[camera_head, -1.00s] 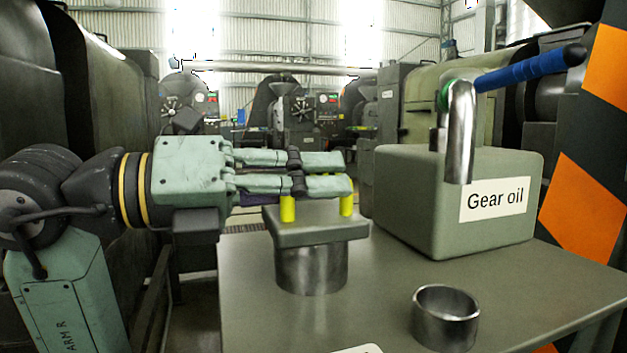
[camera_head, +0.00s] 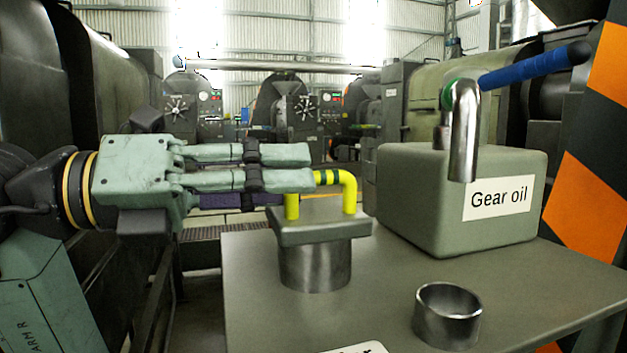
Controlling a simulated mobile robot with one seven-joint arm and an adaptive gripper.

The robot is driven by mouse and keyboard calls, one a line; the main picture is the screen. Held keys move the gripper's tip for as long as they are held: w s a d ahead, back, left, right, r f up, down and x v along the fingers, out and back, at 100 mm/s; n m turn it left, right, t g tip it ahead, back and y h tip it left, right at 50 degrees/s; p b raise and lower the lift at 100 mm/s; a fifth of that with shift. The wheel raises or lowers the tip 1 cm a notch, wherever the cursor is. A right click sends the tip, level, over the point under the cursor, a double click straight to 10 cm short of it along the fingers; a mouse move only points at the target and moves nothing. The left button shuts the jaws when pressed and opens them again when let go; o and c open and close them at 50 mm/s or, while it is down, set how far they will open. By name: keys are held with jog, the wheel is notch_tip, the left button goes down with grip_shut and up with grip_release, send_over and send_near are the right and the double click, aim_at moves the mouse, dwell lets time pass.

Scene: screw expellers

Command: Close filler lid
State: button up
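The filler lid (camera_head: 325,226) is a square grey plate with a yellow bent handle (camera_head: 349,190) on top. It sits level on a round metal filler neck (camera_head: 315,268) on the grey table. My gripper (camera_head: 312,181) reaches in from the left, its fingers level. The fingertips are beside the left part of the yellow handle, and the handle's right bend is clear of them. The near finger hides part of the handle. Whether the fingers touch the handle, and the gap between them, cannot be made out.
A grey box labelled "Gear oil" (camera_head: 420,200) with a metal spout (camera_head: 464,130) and blue lever (camera_head: 535,66) stands to the right. An open metal ring (camera_head: 447,315) is at the front of the table (camera_head: 390,290). Free tabletop lies between lid and ring.

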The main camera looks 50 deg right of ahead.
jog(key=v, duration=0.7)
jog(key=shift+a, duration=0.4)
